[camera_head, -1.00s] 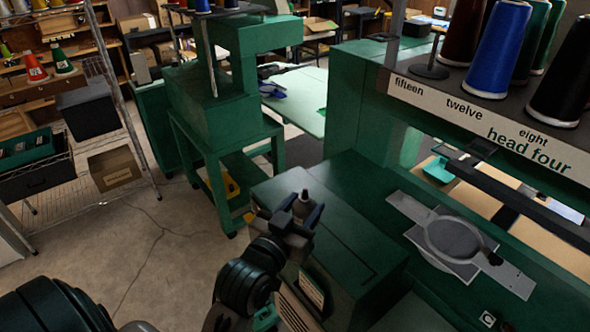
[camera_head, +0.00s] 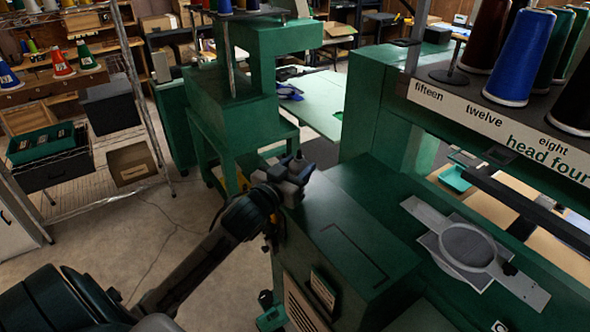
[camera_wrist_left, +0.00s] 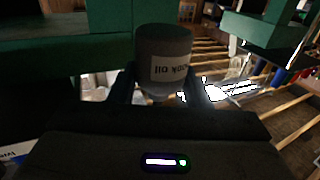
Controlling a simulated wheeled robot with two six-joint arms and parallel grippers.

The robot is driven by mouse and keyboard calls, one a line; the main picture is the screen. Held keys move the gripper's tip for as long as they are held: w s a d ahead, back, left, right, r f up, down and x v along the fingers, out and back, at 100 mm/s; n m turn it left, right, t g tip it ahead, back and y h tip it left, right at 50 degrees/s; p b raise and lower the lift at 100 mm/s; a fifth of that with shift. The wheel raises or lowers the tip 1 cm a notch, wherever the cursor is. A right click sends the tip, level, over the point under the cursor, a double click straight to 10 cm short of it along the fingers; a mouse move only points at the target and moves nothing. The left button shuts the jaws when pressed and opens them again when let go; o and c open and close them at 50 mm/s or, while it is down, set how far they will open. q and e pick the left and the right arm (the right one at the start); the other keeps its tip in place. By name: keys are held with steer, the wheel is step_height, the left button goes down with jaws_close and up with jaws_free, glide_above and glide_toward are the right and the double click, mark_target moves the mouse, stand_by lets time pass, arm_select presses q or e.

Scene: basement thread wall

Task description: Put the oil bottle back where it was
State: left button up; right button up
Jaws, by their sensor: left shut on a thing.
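My left gripper (camera_head: 290,174) is shut on the oil bottle and holds it near the far left corner of the green machine cabinet (camera_head: 345,215). In the left wrist view the oil bottle (camera_wrist_left: 163,52) is a grey cylinder between the fingers, with a white label reading "hook oil" upside down. In the head view the bottle is mostly hidden by the gripper. I cannot tell whether its base touches a surface. My right gripper is not in view.
A green machine on a stand (camera_head: 235,110) is behind the gripper. A hoop frame (camera_head: 467,245) is at right, under the thread cones (camera_head: 520,58). A wire shelf with bins (camera_head: 45,145) stands at left. Bare floor (camera_head: 130,225) lies between shelf and cabinet.

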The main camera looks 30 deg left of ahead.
mark_target(295, 175)
arm_select(q)
steer(key=shift+w+a, duration=0.7)
steer(key=shift+f+p, duration=0.3)
steer(key=shift+f, duration=0.15)
step_height(295, 175, down, 2)
steer(key=shift+s+f+p, duration=0.1)
steer(key=shift+p, duration=0.3)
steer(key=shift+f, duration=0.3)
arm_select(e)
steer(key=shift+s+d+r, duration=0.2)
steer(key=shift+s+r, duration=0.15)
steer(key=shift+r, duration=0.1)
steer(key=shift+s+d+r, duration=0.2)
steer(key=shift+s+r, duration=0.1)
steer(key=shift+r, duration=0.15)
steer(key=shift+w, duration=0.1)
arm_select(q)
steer(key=shift+f, duration=0.15)
steer(key=o, duration=1)
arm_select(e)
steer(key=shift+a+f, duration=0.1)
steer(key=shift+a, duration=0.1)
